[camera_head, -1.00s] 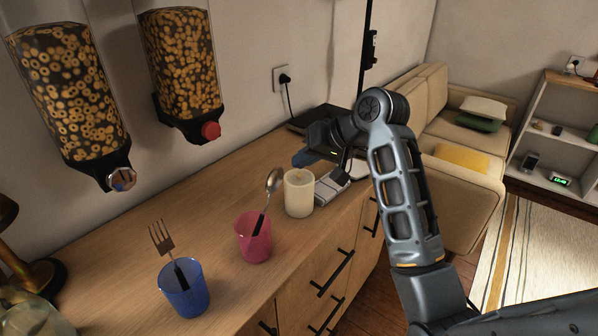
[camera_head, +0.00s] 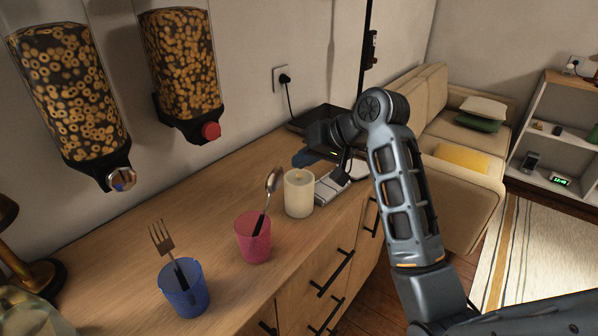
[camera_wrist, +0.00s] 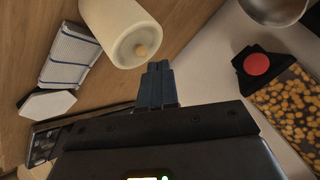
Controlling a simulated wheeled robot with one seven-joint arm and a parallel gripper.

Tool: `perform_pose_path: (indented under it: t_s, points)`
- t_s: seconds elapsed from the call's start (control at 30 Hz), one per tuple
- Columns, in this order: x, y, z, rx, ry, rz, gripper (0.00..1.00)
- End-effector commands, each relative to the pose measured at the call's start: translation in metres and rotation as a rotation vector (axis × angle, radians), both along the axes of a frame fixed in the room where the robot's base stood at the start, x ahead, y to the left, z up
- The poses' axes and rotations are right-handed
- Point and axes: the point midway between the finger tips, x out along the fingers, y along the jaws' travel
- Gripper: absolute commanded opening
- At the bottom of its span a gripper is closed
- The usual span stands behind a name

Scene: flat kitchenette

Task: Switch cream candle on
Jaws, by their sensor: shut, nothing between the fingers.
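The cream candle (camera_head: 299,196) stands upright on the wooden counter, right of the pink cup. In the wrist view the candle (camera_wrist: 112,28) shows at the top, with a small orange-tan wick or flame tip (camera_wrist: 142,50) in its recessed top. I cannot tell from its look whether it is lit. My gripper (camera_head: 303,158) is above and just behind the candle in the head view. In the wrist view its blue fingertips (camera_wrist: 158,72) are shut together, empty, close to the candle's rim and apparently not touching it.
A pink cup (camera_head: 253,243) with a spoon and a blue cup (camera_head: 186,296) with a fork stand left of the candle. A folded striped cloth (camera_wrist: 72,56) lies beside it. Cereal dispensers (camera_head: 181,70) hang on the wall. A dark tray (camera_head: 318,118) is at the back.

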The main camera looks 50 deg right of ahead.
Motion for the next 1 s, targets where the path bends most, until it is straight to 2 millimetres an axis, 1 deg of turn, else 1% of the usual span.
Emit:
perform_pose_path:
  t_s: [0.33,0.67,1.0]
  points:
    - [0.0,0.0001,-0.0001,0.0,0.0,0.0,0.0]
    - [0.0,0.0004,-0.0086,0.001,0.001,0.0,0.0]
    - [-0.0001,0.0,-0.0092,0.0,0.0,0.0,0.0]
